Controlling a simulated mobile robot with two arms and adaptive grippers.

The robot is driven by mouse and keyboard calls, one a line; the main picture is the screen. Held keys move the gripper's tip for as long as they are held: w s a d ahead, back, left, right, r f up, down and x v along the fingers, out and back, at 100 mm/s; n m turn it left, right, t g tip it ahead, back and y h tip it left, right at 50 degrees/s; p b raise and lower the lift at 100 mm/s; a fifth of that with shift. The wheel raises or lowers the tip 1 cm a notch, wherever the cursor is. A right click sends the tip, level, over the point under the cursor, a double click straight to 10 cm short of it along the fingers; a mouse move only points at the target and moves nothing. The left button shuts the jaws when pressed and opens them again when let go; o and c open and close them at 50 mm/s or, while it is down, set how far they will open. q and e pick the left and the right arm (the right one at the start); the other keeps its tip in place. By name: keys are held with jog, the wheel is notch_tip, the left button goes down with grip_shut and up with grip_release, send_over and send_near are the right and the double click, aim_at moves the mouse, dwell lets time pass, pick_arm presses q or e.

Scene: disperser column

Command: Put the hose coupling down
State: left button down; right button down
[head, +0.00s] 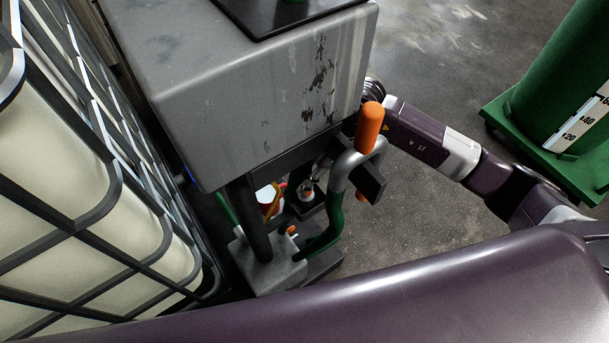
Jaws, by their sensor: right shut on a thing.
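My right arm comes in from the right, and its wrist passes behind the grey box-shaped housing. Part of my right gripper (318,172) shows in the gap below the housing, small and mostly hidden. It is shut on a small, pale grey piece, which seems to be the hose coupling (306,190), over a dark block. I cannot tell whether the coupling touches that block. My left gripper is out of view.
The grey housing (250,90) hides much of the work spot. In front stand an orange handle (370,125), a grey bent pipe (345,166) and a green hose (328,236). A caged white tank (60,155) fills the left.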

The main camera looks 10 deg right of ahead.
jog(key=c, duration=1.9)
grip_release()
jog(key=shift+o, duration=1.4)
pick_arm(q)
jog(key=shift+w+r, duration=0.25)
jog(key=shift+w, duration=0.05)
pick_arm(e)
jog(key=shift+r, duration=0.1)
jog(key=shift+d+r, duration=0.1)
jog(key=shift+r, duration=0.1)
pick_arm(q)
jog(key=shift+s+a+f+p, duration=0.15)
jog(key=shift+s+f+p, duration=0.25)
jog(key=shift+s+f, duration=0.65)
pick_arm(e)
jog(key=v, duration=1.1)
jog(key=shift+r, duration=0.3)
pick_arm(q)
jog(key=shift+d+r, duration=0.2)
